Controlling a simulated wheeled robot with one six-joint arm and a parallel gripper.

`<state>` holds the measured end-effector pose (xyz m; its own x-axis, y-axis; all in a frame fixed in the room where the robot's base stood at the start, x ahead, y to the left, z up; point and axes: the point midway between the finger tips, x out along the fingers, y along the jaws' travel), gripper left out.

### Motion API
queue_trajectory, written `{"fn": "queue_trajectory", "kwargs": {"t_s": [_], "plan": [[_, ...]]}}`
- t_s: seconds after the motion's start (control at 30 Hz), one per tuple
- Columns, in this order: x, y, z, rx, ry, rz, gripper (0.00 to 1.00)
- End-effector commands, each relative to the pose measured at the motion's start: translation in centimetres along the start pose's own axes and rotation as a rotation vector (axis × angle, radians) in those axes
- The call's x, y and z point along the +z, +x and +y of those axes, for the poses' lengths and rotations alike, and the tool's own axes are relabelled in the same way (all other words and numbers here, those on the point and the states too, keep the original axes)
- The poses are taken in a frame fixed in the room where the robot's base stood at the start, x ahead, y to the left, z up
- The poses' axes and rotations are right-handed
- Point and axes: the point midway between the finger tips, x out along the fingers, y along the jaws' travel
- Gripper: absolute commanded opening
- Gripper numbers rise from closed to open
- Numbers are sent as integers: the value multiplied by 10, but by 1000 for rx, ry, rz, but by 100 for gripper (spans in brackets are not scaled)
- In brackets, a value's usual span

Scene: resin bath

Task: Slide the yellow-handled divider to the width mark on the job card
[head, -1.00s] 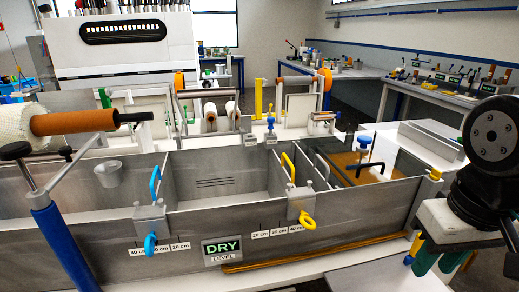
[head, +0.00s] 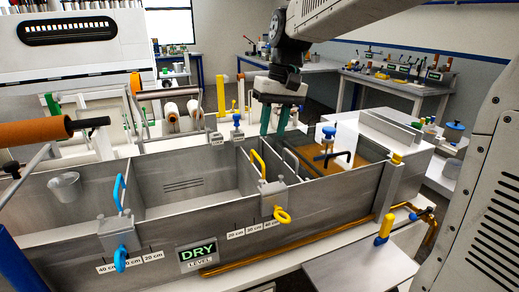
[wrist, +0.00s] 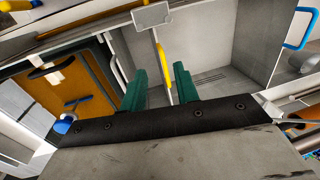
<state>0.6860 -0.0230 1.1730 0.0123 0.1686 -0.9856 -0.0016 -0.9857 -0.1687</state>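The yellow-handled divider (head: 272,201) sits in the steel bath, with its clamp on the front wall. The clamp is above the right end of a scale (head: 254,229) marked 20, 30 and 40 cm. My gripper (head: 274,122) is open and empty, green fingers down, above and behind the handle. In the wrist view the yellow handle (wrist: 163,62) shows between the finger lines, apart from the fingers (wrist: 160,90). I cannot make out a job card.
A blue-handled divider (head: 119,235) stands further left in the bath (head: 60,250). Amber resin (head: 325,163) fills the right compartment, with a blue-knobbed fitting (head: 329,135) over it. A green DRY LEVEL sign (head: 198,252) is on the front wall. The middle compartment looks empty.

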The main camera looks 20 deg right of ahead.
Motion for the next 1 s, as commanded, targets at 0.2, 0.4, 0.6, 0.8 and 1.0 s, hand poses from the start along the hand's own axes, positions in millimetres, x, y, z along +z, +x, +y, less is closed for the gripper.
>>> {"fn": "queue_trajectory", "kwargs": {"t_s": [0.2,0.4,0.6,0.8,1.0], "plan": [[-41,8,1,-26,1,-12,31],[-43,30,0,-28,-1,-16,31],[-42,63,-1,-27,-2,-16,31],[-42,82,-2,-27,-2,-15,31],[-42,86,-2,-27,-2,-12,31]]}}
